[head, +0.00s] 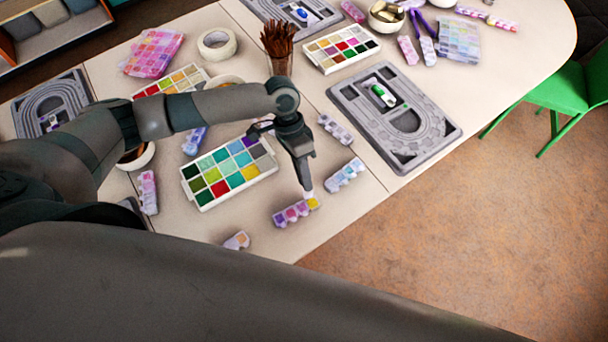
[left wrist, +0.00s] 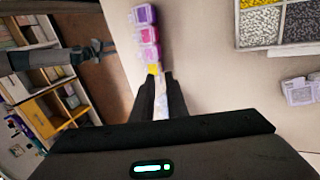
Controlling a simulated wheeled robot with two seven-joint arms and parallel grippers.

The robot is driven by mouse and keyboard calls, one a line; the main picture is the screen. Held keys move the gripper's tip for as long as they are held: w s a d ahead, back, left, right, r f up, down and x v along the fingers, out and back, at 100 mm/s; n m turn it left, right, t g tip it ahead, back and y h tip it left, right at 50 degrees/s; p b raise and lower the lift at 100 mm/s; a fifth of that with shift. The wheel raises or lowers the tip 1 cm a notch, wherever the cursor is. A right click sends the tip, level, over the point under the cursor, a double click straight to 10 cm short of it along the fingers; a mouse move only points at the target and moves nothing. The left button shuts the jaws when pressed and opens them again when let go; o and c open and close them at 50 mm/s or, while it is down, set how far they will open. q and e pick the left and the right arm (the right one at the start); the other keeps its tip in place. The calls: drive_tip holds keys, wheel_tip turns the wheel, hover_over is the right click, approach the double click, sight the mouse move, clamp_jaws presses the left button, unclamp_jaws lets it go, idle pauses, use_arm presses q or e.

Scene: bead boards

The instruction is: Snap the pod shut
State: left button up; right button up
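A bead pod (head: 292,213), a short strip of purple compartments with a yellow one at its right end, lies near the table's front edge. It also shows in the left wrist view (left wrist: 148,32). My left gripper (head: 306,189) points down over the yellow end. In the left wrist view its two fingertips (left wrist: 160,76) are apart, at the yellow compartment, with something pale between them. I cannot tell whether they touch it. The pod's lids are too small to read. My right gripper (left wrist: 97,50) shows small at the left of the left wrist view, away from the pod; its fingers are unclear.
A bead tray (head: 187,172) with coloured squares stands left of the pod. Other pods (head: 345,175) (head: 336,130) lie up and right of it. A grey board (head: 433,142) is at the right. The table's front edge is close to the pod.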

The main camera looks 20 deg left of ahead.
use_arm(q)
clamp_jaws()
